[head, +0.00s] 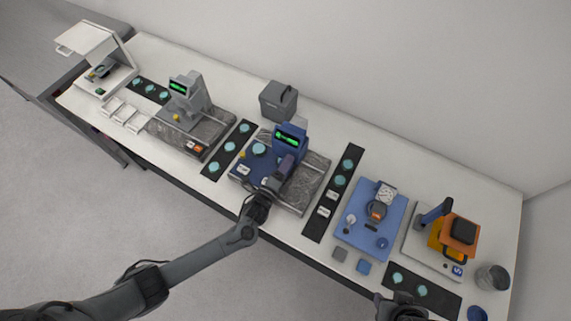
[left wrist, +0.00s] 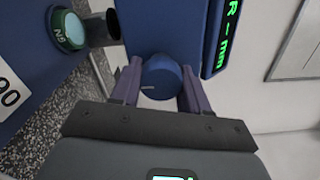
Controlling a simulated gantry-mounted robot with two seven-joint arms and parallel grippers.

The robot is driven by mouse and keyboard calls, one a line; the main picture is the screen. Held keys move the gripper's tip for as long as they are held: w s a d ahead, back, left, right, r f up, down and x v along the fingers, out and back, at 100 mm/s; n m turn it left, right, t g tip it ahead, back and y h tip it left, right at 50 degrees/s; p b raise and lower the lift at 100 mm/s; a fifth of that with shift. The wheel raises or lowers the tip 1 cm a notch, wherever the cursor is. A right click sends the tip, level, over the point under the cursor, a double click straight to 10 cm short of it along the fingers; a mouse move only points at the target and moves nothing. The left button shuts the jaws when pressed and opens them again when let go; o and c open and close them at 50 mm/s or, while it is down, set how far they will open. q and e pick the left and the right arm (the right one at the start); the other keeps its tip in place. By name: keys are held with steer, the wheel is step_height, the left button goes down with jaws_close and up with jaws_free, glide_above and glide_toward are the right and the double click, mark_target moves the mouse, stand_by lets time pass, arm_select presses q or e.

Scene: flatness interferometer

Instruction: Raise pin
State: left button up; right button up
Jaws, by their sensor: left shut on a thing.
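In the head view my left gripper (head: 283,174) reaches the front of the blue gauge stand (head: 291,149) in the middle of the bench. In the left wrist view its fingers (left wrist: 160,92) stand on both sides of a round dark blue knob (left wrist: 161,75) on the blue column (left wrist: 158,25), shut on it. A green-lit display (left wrist: 228,38) is right of the column. A dark cylinder (left wrist: 102,28) and a teal-topped disc marked N5 (left wrist: 68,28) are at the left. I cannot make out a pin. My right gripper (head: 402,303) shows only partly at the bottom edge; its jaws are unclear.
A grey gauge stand (head: 188,92) stands to the left. Black strips with teal discs (head: 230,150) lie between the stations. A blue tray (head: 365,243) and an orange-and-blue device (head: 455,235) are to the right. A dark grey box (head: 278,101) is behind the blue stand.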

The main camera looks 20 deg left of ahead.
stand_by(0.5)
arm_select(q)
steer(key=o, duration=1)
steer(key=shift+d, duration=0.1)
steer(key=shift+s, duration=0.1)
steer(key=shift+s, duration=0.25)
steer(key=s, duration=0.3)
steer(key=s+a, duration=0.1)
steer(key=s, duration=0.2)
steer(key=s+b, duration=0.1)
steer(key=s, duration=0.3)
steer(key=shift+a, duration=0.35)
